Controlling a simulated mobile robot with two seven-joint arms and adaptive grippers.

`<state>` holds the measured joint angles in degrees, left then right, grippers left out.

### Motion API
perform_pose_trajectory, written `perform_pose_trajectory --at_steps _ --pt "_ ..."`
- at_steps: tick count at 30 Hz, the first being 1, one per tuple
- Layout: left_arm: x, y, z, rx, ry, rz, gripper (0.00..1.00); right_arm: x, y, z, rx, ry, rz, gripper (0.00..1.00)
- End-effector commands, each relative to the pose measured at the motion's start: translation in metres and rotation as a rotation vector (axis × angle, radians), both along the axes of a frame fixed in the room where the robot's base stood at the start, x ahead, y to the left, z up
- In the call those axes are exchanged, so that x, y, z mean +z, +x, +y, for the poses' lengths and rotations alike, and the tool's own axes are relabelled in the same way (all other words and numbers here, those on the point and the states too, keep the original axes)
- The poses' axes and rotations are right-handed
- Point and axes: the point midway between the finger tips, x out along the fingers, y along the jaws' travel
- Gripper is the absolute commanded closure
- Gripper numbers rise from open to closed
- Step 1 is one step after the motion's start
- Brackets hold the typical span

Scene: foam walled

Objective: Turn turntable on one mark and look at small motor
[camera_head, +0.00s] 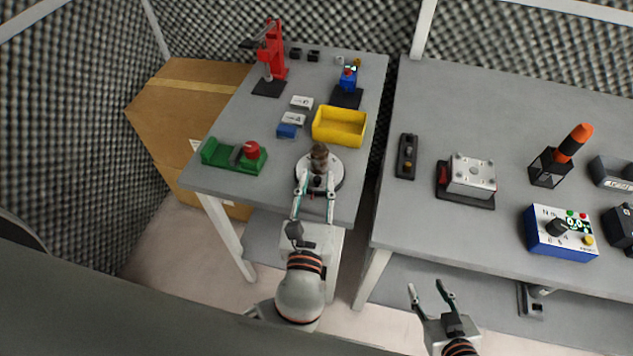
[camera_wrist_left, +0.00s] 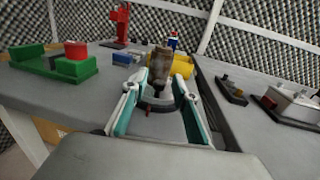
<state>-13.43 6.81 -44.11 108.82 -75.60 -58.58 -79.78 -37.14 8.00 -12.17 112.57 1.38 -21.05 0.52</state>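The small motor (camera_head: 319,157), a brownish upright cylinder, stands on the round white turntable (camera_head: 338,174) near the front edge of the left table. In the left wrist view the motor (camera_wrist_left: 161,63) rises beyond and between my fingers. My left gripper (camera_head: 317,178) is open over the near part of the turntable, one finger on each side. I cannot tell whether a finger touches the disc. A small red mark (camera_wrist_left: 148,111) shows low at the near side. My right gripper (camera_head: 425,286) is open and empty in front of the right table.
A yellow bin (camera_head: 340,126) stands just behind the turntable, and a green fixture with a red knob (camera_head: 233,156) is to its left. A red press (camera_head: 274,52) stands at the back. A gap separates the right table, which holds a switch box (camera_head: 562,232) and several devices.

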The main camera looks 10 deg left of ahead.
Motion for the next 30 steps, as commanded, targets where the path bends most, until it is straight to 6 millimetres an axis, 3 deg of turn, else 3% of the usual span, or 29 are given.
perform_pose_trajectory --at_steps 5,18,30 --pt "-0.001 -0.007 -0.001 -0.001 0.0 0.003 0.72 -0.003 -0.002 -0.002 0.001 -0.005 0.006 0.6" --pt "-0.001 -0.068 -0.007 -0.001 0.0 0.001 0.72 -0.002 -0.001 0.0 0.001 -0.002 0.004 0.6" --pt "0.0 -0.075 -0.008 0.0 -0.001 0.0 0.7 -0.002 -0.001 0.0 0.0 0.0 0.003 0.6"
